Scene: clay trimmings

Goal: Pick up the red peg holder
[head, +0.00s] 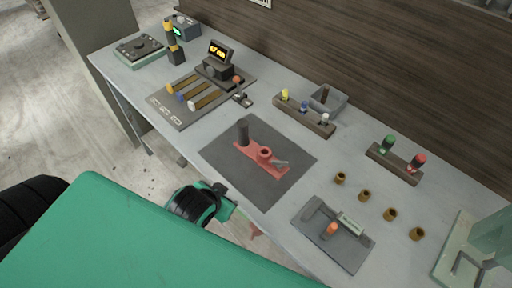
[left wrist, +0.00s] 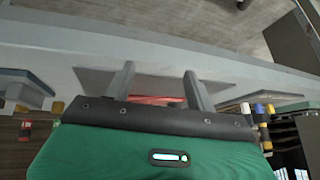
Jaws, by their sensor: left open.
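The red peg holder (head: 257,161) lies on a dark mat (head: 280,192) in the middle of the bench. It is a flat red plate with a dark upright cylinder at its left end, a red ring in the middle and a grey piece at its right end. My left gripper (head: 224,192) is beyond the bench's front edge in the head view, apart from the holder. In the left wrist view its two grey fingers (left wrist: 158,68) are spread and empty. A red strip of the holder (left wrist: 155,99) shows between them, partly hidden by the gripper body. My right gripper is not in view.
A grey tray with an orange peg (head: 331,231) and several brass cups (head: 364,195) are to the right. Wooden racks (head: 303,116) (head: 394,164) stand behind. A tool board (head: 184,115) is to the left. Bare bench surrounds the mat.

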